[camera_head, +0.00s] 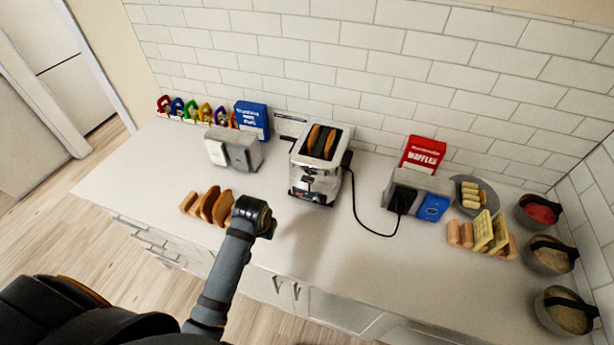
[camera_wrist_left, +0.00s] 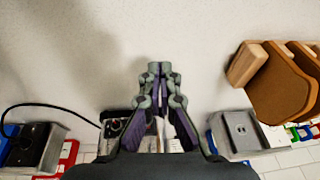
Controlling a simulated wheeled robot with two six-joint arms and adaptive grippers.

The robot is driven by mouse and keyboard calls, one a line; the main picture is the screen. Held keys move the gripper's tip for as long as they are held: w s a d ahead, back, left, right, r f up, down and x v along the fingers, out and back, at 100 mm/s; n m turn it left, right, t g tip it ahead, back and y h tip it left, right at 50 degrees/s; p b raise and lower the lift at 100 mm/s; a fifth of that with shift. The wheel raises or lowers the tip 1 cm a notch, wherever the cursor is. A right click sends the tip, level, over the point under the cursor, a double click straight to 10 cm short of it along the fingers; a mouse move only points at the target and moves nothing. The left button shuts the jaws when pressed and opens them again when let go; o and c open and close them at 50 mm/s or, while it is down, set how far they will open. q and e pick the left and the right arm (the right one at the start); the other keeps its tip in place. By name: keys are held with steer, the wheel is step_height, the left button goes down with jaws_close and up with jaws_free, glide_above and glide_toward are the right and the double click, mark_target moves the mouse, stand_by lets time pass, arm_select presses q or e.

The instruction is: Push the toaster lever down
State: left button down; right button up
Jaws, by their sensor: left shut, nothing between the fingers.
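The chrome toaster (camera_head: 312,183) stands at the middle of the counter against the tiled wall, with brown bread slices in its top slots. Its front carries small dark controls; I cannot clearly make out the lever. My left gripper (camera_head: 268,228) is in front of the toaster and to its left, apart from it, over the counter. In the left wrist view my left gripper (camera_wrist_left: 159,68) is shut and empty, and it hides most of the toaster (camera_wrist_left: 114,121). My right gripper is not in view.
A rack of bread slices (camera_head: 208,207) stands just left of my left gripper. A black cord (camera_head: 362,215) runs right to an outlet box (camera_head: 418,190). The counter front right of my gripper is clear.

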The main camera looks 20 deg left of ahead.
arm_select(q)
steer(key=w+d+r, duration=0.4)
steer(key=w+r, duration=0.5)
steer(key=w, duration=0.1)
steer(key=p, duration=0.1)
glide_toward(307, 179)
steer(key=shift+a+r+h, duration=0.35)
steer(key=shift+h, duration=0.05)
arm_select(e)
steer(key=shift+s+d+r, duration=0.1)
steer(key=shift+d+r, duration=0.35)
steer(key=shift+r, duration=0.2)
arm_select(q)
steer(key=shift+w, duration=0.1)
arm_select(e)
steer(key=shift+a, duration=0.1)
arm_select(q)
steer(key=x, duration=0.5)
steer(key=shift+f, duration=0.2)
steer(key=shift+x, duration=0.85)
